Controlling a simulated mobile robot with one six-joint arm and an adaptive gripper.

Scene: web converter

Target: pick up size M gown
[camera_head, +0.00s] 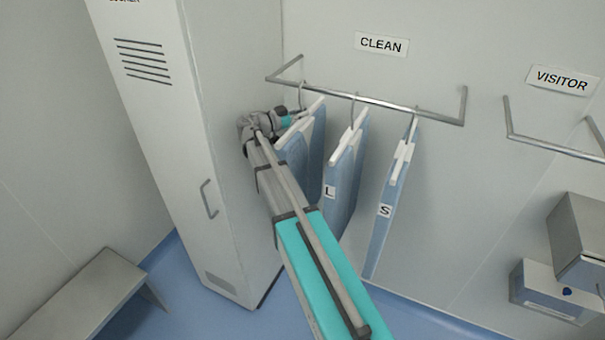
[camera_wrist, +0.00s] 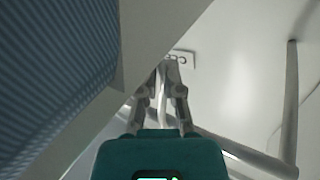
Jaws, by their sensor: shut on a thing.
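Several blue gowns hang on white hangers from the rail under the CLEAN sign. The leftmost gown (camera_head: 296,150) has its label hidden behind my arm, so I cannot read its size. The other two gowns read L (camera_head: 343,165) and S (camera_head: 396,185). My gripper (camera_head: 299,115) is at the top of the leftmost gown, just below the rail. In the wrist view, my gripper (camera_wrist: 163,82) is shut on a pale, thin part, apparently the leftmost gown's hanger. The striped blue cloth (camera_wrist: 50,65) fills the left side there.
The metal rail (camera_head: 385,103) juts from the wall above the gowns and shows close in the wrist view (camera_wrist: 250,157). A tall locker (camera_head: 205,130) stands close on the left. A bench (camera_head: 85,295) is at lower left. An empty VISITOR rail (camera_head: 550,146) and boxes (camera_head: 545,290) are right.

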